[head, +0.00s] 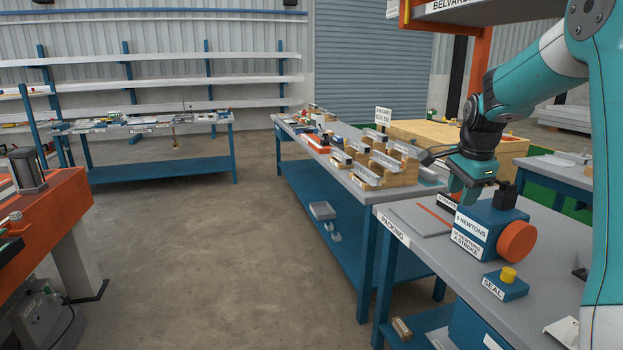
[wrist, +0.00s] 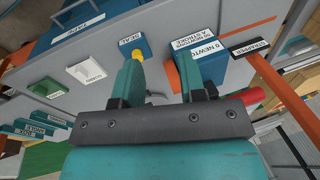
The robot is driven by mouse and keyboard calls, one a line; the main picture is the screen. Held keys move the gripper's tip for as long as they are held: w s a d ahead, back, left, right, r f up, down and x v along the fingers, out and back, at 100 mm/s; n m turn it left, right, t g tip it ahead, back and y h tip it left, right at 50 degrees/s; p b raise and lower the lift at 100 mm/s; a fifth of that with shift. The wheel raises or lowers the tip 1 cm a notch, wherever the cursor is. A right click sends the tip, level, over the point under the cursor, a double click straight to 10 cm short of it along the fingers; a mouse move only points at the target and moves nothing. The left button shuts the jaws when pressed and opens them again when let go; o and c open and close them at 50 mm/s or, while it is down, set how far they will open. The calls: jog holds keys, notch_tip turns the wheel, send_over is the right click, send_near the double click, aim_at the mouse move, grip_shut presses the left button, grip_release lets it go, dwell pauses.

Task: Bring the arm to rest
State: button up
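My teal arm reaches in from the right in the head view and bends down to my gripper (head: 466,184), which hangs above the packing bench (head: 405,213). It is just above and behind the blue box labelled in newtons (head: 480,226), seemingly clear of it. In the wrist view my gripper (wrist: 160,75) has its two fingers apart, with only bench and parts of the fixtures showing between and beyond them. It holds nothing.
The blue box carries an orange round knob (head: 517,241). A blue seal block with a yellow button (head: 508,275) stands nearer. A bench of wooden jigs and metal profiles (head: 385,168) lies behind. The left floor (head: 220,240) is clear.

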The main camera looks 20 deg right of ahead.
jog(key=s+a+r+n+y+p, duration=0.1)
jog(key=s+a+r+n+y, duration=0.15)
jog(key=a+n, duration=0.85)
jog(key=s+a+r+n+y+p, duration=0.1)
jog(key=s+a+n, duration=0.3)
jog(key=a, duration=1.2)
jog(key=s+a+n+g+y+p, duration=0.1)
jog(key=s+a+n+g+y, duration=0.1)
jog(key=s+a+n, duration=1)
jog(key=s+f, duration=0.1)
jog(key=s, duration=0.3)
jog(key=shift+s+a, duration=0.2)
